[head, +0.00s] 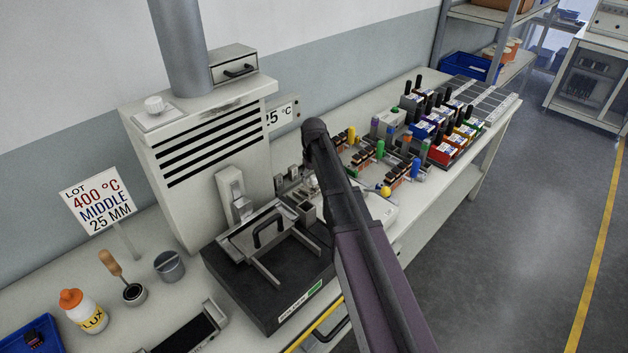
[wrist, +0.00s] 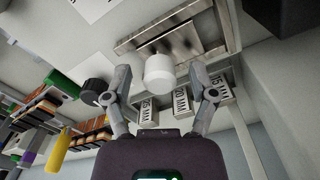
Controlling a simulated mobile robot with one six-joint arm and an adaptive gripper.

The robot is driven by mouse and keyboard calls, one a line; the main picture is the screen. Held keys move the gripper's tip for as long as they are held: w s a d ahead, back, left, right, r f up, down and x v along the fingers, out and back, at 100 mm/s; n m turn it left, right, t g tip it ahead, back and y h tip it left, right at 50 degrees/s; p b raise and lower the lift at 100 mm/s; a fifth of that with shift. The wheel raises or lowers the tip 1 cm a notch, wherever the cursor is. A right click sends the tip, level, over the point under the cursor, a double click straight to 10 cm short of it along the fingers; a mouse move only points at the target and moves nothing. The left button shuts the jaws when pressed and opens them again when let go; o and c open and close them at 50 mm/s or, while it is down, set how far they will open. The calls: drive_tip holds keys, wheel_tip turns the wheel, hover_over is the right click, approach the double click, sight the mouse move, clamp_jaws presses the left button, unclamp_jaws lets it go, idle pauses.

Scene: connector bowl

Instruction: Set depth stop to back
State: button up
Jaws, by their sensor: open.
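In the wrist view a white rounded knob (wrist: 159,68) stands in front of a metal slotted bracket (wrist: 172,36); it looks like the handle of the depth stop, though I cannot be sure. Small plates marked in MM (wrist: 181,101) sit beside it, one reading 20 MM. My gripper (wrist: 160,76) is open, with one finger on each side of the knob. I cannot tell whether either finger touches it. In the head view my arm hides the gripper and most of this spot, beside the grey heater unit (head: 205,135).
A sign (head: 97,199) reads LOT 400 °C MIDDLE 25 MM. A black knob (wrist: 95,92) is near the left finger in the wrist view. A black fixture with a handle (head: 262,285), a bottle (head: 82,308) and coloured connector parts (head: 448,150) crowd the bench.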

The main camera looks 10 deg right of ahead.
clamp_jaws()
drive_tip(key=shift+w+d, duration=0.5)
drive_tip(key=shift+d, duration=0.2)
unclamp_jaws()
drive_tip(key=shift+d, duration=0.1)
